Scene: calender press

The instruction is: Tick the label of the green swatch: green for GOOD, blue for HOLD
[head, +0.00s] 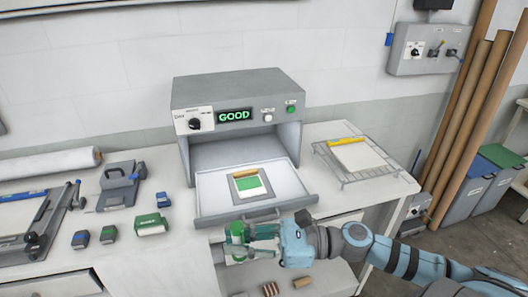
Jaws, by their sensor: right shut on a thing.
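The press display (234,115) shows GOOD in green letters. My right gripper (240,241) is in front of the tray, below its front edge in the picture. It is shut on a green thing (237,229), probably a green marker, partly hidden by the fingers. My left gripper is not in view.
A wire rack (375,174) with a white sheet and yellow bar stands right. Brown rolls (300,282) lie below.

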